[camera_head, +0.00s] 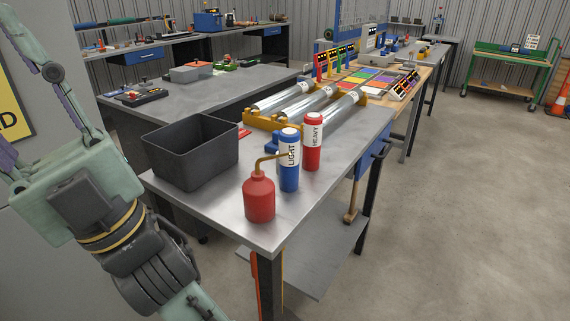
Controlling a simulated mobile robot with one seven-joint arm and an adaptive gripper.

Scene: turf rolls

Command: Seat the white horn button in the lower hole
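I cannot make out a white horn button or a lower hole anywhere in the head camera view. Parts of my own arm, pale green with dark joints, fill the left side and run out at the bottom edge. My gripper itself does not show, so its state and anything in it are hidden.
A grey metal table (225,212) holds an open black bin (190,158), a red oil can (259,198), a blue LIGHT bottle (289,170), a red HEAVY bottle (312,148) and silver rollers (313,104). Concrete floor (465,210) is clear at right. A green cart (510,62) stands behind.

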